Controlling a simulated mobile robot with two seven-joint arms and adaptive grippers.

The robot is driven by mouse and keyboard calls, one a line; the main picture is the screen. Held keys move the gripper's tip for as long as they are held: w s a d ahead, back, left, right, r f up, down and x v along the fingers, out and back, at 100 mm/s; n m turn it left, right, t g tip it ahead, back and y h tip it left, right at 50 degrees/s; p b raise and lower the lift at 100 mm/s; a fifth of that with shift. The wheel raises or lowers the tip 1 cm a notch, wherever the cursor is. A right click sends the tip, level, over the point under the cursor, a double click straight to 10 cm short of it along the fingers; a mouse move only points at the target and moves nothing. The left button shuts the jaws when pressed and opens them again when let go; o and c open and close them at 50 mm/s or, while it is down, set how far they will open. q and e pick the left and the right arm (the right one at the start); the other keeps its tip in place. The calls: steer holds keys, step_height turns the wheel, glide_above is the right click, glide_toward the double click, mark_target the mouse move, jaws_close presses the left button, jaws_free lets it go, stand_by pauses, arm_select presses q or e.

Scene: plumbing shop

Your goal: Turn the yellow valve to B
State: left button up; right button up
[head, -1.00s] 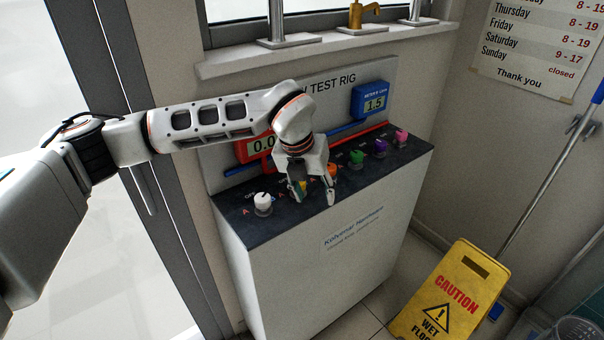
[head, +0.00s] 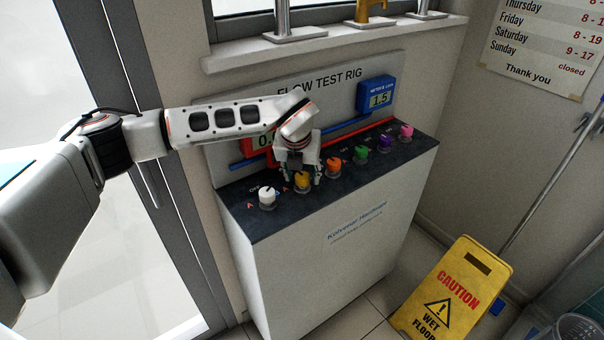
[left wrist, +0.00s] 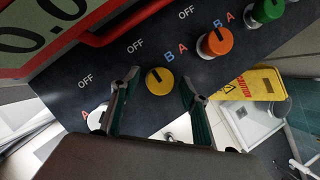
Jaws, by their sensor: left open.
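The yellow valve (head: 302,181) is a round knob on the dark sloped top of the test rig, between the white and orange knobs. In the left wrist view, the yellow valve (left wrist: 160,83) has a dark mark pointing up and left, toward its OFF label (left wrist: 135,47). A blue B (left wrist: 171,57) sits to its upper right. My left gripper (head: 302,177) is open, with one finger on each side of the yellow valve. In the left wrist view, gaps show between the valve and both fingers. My right gripper is not in view.
A white knob (head: 267,197) and an orange knob (head: 333,165) flank the yellow valve closely. Green (head: 361,153), purple (head: 384,143) and pink (head: 406,131) knobs continue right. A red meter and a blue meter (head: 377,95) stand behind. A yellow caution sign (head: 455,290) stands right.

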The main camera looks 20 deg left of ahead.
arm_select(q)
steer(key=c, duration=1.1)
steer(key=shift+a+m+h+b, duration=0.1)
steer(key=shift+m+h+b, duration=0.4)
steer(key=shift+m, duration=0.6)
steer(key=shift+m+h, duration=0.3)
steer(key=shift+m, duration=0.5)
steer(key=m+h, duration=0.1)
steer(key=m, duration=0.2)
steer(key=shift+w+a+m+g, duration=0.1)
steer(key=shift+m+g, duration=0.2)
steer(key=shift+m+g+h+p, duration=0.2)
steer(key=shift+m+g+h, duration=0.15)
steer(key=shift+m, duration=0.75)
steer(key=shift+m+g+h+p, duration=0.25)
steer(key=shift+m+h, duration=0.2)
steer(key=shift+m, duration=0.65)
